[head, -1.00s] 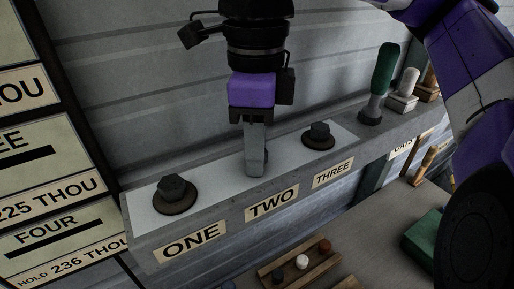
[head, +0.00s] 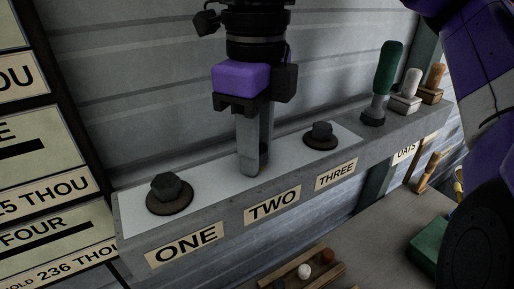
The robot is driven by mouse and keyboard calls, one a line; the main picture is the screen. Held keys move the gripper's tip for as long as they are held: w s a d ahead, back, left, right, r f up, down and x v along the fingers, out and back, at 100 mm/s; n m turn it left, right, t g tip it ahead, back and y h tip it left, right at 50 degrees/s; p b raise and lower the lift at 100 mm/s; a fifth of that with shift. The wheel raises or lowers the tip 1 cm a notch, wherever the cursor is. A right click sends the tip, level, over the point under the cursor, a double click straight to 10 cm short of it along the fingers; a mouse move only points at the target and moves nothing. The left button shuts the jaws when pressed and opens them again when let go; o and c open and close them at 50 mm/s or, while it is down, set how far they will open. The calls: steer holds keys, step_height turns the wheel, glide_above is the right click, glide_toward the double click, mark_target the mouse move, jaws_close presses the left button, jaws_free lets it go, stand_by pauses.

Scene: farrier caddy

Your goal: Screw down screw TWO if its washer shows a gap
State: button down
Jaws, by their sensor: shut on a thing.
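My gripper (head: 254,165) points straight down over the TWO position on the shelf's white plate (head: 220,184). It is shut on screw TWO, which its fingers hide almost wholly. The washer of TWO is hidden behind the fingers too, so I cannot tell whether it shows a gap. The label TWO (head: 272,206) is on the shelf front just below. Screw ONE (head: 171,187), a dark hex head, sits on a brown round washer to the left. Screw THREE (head: 322,131) sits on a similar washer to the right.
A green-handled tool (head: 387,69) and brushes (head: 407,90) stand on the shelf's right end. A board with number plates (head: 45,195) is at the left. Below are a bench (head: 360,250) with a wooden tray (head: 322,271) of small balls, and a green block (head: 428,240).

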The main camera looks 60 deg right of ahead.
steer(key=shift+f, duration=0.1)
steer(key=c, duration=1.3)
jaws_free()
jaws_close()
jaws_free()
steer(key=shift+r, duration=0.25)
steer(key=shift+d+r+p, duration=0.1)
steer(key=shift+r+p, duration=1.25)
steer(key=shift+r, duration=1.15)
